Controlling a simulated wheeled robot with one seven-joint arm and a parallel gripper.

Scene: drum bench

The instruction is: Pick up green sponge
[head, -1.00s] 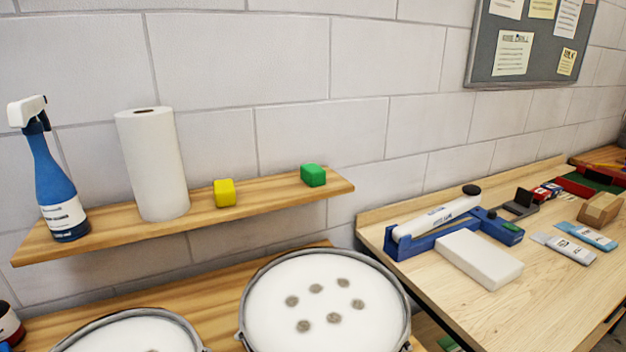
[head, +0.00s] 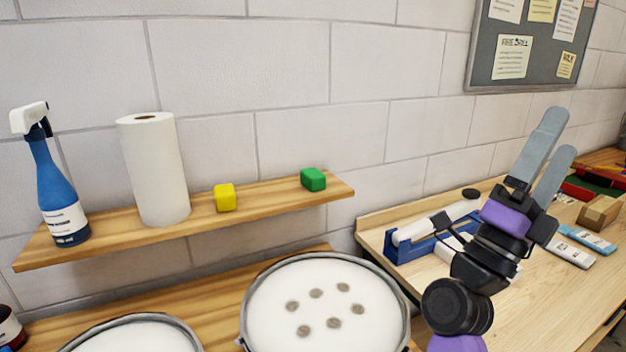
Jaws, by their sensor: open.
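The green sponge (head: 313,179) is a small rounded block near the right end of the wooden wall shelf (head: 270,199). My gripper (head: 556,150) is at the right of the head view, in front of the workbench, with its two grey fingers pointing up and apart. It is open and nothing is between the fingers. It is well to the right of the sponge and not touching it. Nothing hides the sponge.
A yellow block (head: 225,197), a paper towel roll (head: 154,170) and a blue spray bottle (head: 58,185) stand on the shelf left of the sponge. A drum (head: 325,305) is below. The workbench (head: 400,275) holds a blue tool (head: 408,248). A pinboard (head: 530,42) hangs above.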

